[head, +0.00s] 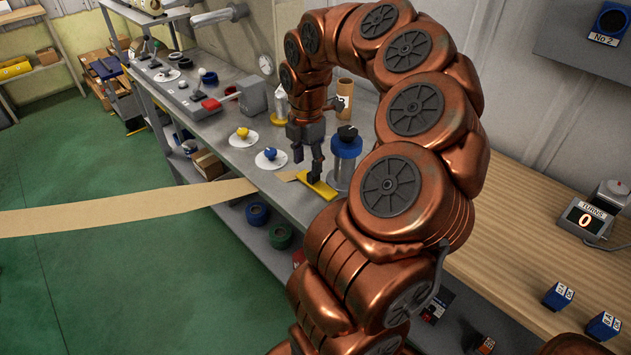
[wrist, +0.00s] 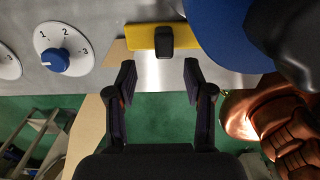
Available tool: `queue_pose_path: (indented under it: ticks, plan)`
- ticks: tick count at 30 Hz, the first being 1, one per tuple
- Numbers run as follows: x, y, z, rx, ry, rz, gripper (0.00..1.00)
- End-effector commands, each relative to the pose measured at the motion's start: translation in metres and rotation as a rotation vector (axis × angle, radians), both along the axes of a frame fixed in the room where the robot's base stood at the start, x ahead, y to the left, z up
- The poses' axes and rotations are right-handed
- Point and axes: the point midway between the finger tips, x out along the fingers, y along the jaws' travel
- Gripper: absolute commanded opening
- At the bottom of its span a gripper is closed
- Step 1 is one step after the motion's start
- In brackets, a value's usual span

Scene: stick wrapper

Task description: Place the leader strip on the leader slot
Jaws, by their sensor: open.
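A yellow flat piece (head: 320,187) with a dark block on it lies at the bench's front edge. It also shows in the wrist view (wrist: 188,40), with the dark block (wrist: 163,41) and a tan tab (wrist: 117,53) at its left. A long tan strip (head: 120,211) spans from the left to the bench edge; it shows at lower left in the wrist view (wrist: 88,130). I cannot tell which part is the leader slot. My gripper (head: 305,160) is over the yellow piece. In the wrist view my gripper (wrist: 160,82) is open and empty, its fingers either side of the block's line, apart from it.
A blue-topped cylinder (head: 346,148) stands close right of the yellow piece. Dials with a blue knob (head: 270,155) and a yellow knob (head: 243,134) lie to the left. A counter (head: 586,218) reads 0 on the wooden bench. The green floor is open at left.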

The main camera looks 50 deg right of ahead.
Motion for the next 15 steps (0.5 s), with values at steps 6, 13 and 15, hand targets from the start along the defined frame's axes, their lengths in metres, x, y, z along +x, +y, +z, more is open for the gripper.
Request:
queue_pose_path:
  ticks: [6, 13, 15]
  plan:
    - [-0.008, -0.001, -0.024, 0.003, 0.003, -0.002, 0.52]
    - [-0.006, -0.001, -0.044, 0.002, 0.001, -0.002, 0.52]
    - [-0.006, -0.001, -0.044, 0.002, 0.000, -0.002, 0.52]
